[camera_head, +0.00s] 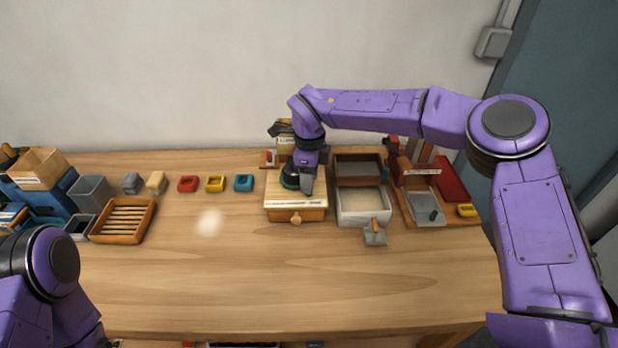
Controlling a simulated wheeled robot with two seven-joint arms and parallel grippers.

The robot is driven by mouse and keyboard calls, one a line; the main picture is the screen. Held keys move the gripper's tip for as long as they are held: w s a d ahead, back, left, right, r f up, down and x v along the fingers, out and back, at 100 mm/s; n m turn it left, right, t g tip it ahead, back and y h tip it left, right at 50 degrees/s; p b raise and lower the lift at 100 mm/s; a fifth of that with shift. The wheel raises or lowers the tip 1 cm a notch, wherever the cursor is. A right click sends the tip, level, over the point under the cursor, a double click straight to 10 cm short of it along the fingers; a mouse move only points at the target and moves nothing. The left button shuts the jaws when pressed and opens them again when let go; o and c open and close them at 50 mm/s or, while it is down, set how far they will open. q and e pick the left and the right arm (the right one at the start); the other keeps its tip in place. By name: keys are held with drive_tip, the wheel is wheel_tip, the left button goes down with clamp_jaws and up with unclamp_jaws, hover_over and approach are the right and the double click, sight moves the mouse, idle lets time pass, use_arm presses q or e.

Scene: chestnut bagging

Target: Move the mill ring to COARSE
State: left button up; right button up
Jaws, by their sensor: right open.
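The mill (296,201) is a light wooden box with a round front knob and a printed strip too small to read. My right gripper (303,184) points down over the mill top, right at the ring. It is open, but its fingers partly hide the ring, and I cannot tell whether they touch it. The ring's setting and the COARSE mark cannot be made out. My left arm shows at the lower left, its gripper out of frame.
Right of the mill stand a pale-filled bin (363,206), a small scoop (375,234) and a wooden stand with a grey tray (424,208). Red, yellow and blue blocks (215,184) and a slatted tray (123,221) lie left. The front table is clear.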

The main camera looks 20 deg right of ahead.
drive_tip(key=shift+w+f, duration=0.3)
drive_tip(key=shift+f, duration=0.3)
drive_tip(key=shift+w+f, duration=0.3)
drive_tip(key=shift+f, duration=0.25)
drive_tip(key=shift+s+r, duration=0.15)
drive_tip(key=shift+s, duration=0.25)
drive_tip(key=shift+c, duration=0.2)
drive_tip(key=shift+w, duration=0.1)
clamp_jaws()
use_arm(q)
drive_tip(key=shift+w+r, duration=0.1)
drive_tip(key=shift+w, duration=0.1)
